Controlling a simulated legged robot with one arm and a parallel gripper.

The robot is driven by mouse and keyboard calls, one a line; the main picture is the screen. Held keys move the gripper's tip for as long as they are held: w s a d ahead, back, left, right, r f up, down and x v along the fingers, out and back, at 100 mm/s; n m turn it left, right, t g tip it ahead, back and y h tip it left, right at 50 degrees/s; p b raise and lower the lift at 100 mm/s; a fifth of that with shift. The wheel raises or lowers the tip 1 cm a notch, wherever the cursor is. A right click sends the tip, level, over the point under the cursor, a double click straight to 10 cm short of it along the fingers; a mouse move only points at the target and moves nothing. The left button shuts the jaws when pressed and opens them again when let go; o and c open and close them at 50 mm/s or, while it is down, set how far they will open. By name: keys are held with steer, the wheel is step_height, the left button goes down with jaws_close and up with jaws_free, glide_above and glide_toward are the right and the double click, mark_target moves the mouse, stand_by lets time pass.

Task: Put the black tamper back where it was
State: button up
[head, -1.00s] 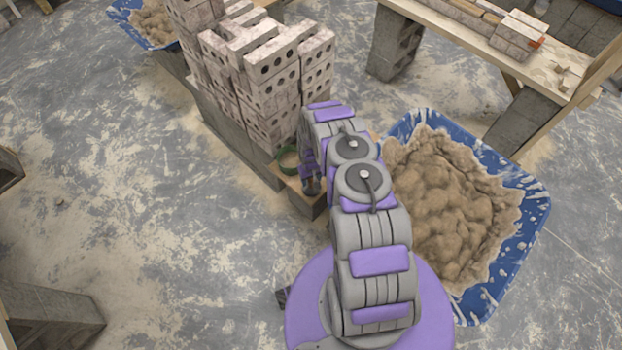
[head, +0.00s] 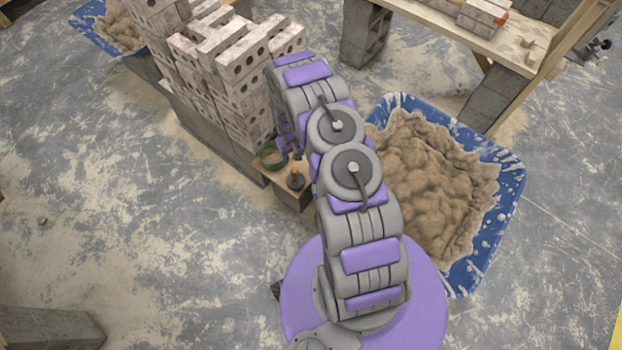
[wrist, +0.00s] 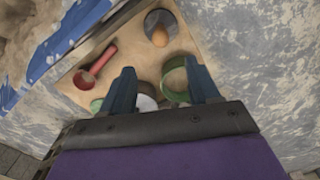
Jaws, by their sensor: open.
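The black tamper, a dark round base with a light brown knob, stands on a wooden board at the top of the wrist view (wrist: 158,22). In the head view the tamper (head: 296,180) stands upright near the board's near end. My gripper (wrist: 162,88) is open, with nothing held between its fingers. It is over the board, apart from the tamper, which lies beyond the fingertips. In the head view my arm hides most of the gripper.
The wooden board (wrist: 128,48) also holds a red-handled tool (wrist: 97,65), a green ring-like item (wrist: 174,80) and a partly hidden pale round item (wrist: 146,103). Stacked bricks (head: 225,75) stand behind. A blue mortar tub (head: 505,190) is right of my arm.

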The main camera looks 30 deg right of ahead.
steer(key=s+a+r, duration=0.1)
steer(key=s+r, duration=0.2)
steer(key=r, duration=0.8)
steer(key=s+a+r, duration=0.2)
steer(key=s+r, duration=0.1)
steer(key=r, duration=0.8)
steer(key=s+a+r, duration=0.1)
steer(key=s+r, duration=0.2)
steer(key=r, duration=0.7)
steer(key=s+a+r, duration=0.2)
steer(key=s+r, duration=0.3)
steer(key=s, duration=0.4)
steer(key=s+a+r+g, duration=0.1)
steer(key=s+a+r, duration=0.2)
steer(key=s, duration=0.7)
steer(key=s+a+r, duration=0.2)
steer(key=s+r, duration=0.6)
steer(key=s, duration=0.2)
steer(key=shift+a+g, duration=0.15)
steer(key=shift+g, duration=0.15)
steer(key=shift+r, duration=0.1)
